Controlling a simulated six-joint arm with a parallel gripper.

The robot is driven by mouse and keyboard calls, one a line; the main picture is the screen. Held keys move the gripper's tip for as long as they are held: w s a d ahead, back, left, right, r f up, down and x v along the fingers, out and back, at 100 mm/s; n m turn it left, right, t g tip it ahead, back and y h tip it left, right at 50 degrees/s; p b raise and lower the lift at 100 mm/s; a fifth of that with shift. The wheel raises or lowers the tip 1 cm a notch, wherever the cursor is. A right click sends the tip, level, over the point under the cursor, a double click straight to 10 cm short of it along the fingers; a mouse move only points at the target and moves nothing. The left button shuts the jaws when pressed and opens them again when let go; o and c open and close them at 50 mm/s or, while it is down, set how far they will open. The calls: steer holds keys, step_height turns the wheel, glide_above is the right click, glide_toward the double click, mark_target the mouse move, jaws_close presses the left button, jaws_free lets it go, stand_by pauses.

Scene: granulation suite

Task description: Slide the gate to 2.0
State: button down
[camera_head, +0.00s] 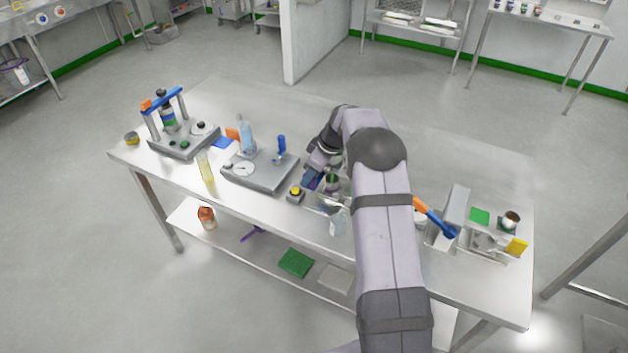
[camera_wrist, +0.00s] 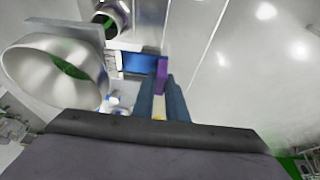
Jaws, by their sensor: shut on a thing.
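My gripper (camera_wrist: 161,103) has its blue-grey fingers closed around an upright purple handle (camera_wrist: 162,70) in the wrist view. The handle appears to belong to the gate. A blue panel (camera_wrist: 137,61) lies just behind it, touching or close to it; I cannot tell which. No scale or reading is legible. In the head view my gripper (camera_head: 313,178) is at the middle of the table, partly hidden by my arm, and the gate cannot be made out there.
On the table are a grey instrument plate (camera_head: 262,180) with a dial, a yellow-topped button box (camera_head: 295,194) and a yellow cylinder (camera_head: 206,170). The back right tabletop is clear.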

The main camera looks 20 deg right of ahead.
steer(key=c, duration=1.8)
jaws_free()
steer(key=shift+w+a, duration=0.2)
steer(key=shift+o, duration=0.2)
steer(key=shift+s+d+r, duration=0.1)
steer(key=b+v, duration=0.3)
steer(key=v, duration=0.4)
steer(key=s+a+f+m+g+h, duration=0.1)
steer(key=s+a+m, duration=0.2)
steer(key=s, duration=0.8)
steer(key=s+a+f+m+g+h, duration=0.1)
steer(key=s+a+m, duration=0.2)
steer(key=s, duration=0.9)
steer(key=s+a+f+m+g+h, duration=0.1)
steer(key=s+a+f+m, duration=0.1)
steer(key=s, duration=0.9)
steer(key=shift+s+a+m, duration=0.35)
steer(key=shift+a+m, duration=0.15)
steer(key=shift+a, duration=0.2)
